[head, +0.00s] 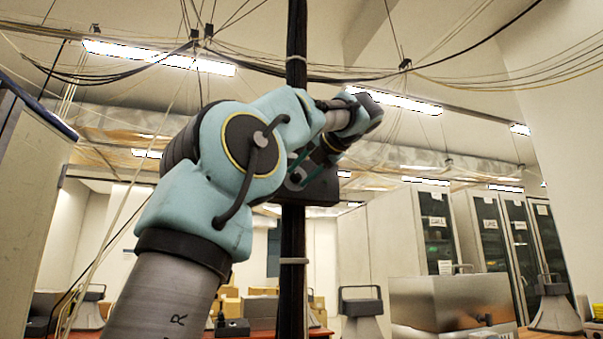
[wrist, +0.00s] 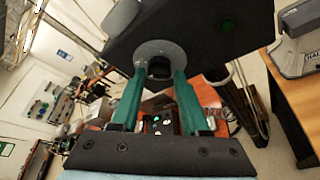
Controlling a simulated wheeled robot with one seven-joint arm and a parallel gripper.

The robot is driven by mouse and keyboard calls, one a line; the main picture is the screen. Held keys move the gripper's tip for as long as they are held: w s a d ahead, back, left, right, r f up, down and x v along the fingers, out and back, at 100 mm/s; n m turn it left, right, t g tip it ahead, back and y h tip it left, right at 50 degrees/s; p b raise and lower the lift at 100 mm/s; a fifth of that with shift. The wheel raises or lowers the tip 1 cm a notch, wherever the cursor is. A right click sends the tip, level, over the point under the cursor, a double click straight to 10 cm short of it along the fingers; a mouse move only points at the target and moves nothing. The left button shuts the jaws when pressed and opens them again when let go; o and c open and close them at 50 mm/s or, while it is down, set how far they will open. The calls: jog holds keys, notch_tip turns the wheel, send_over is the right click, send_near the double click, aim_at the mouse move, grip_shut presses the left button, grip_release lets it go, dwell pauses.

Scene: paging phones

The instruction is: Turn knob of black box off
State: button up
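The black box (head: 318,188) is fixed to a dark vertical pole, partly behind my arm in the head view. In the wrist view the black box (wrist: 190,25) fills the top, tilted, with a green light (wrist: 227,25) on its face. A grey round plate (wrist: 158,48) on it carries a dark knob (wrist: 159,68). My gripper (wrist: 160,76) has its two teal fingers apart, one on each side of the knob. Small gaps seem to show between fingers and knob; contact is not clear. The knob's setting cannot be read.
The dark pole (head: 296,60) runs upward with cables overhead. A metal case (head: 450,300) and tall cabinets (head: 435,235) stand at the right. In the wrist view, a wooden desk (wrist: 290,95) with a grey device (wrist: 300,45) is at the right.

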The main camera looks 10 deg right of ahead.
jog(key=o, duration=0.3)
jog(key=v, duration=1)
jog(key=shift+s+d, duration=0.25)
jog(key=shift+s, duration=0.05)
jog(key=shift+r, duration=0.15)
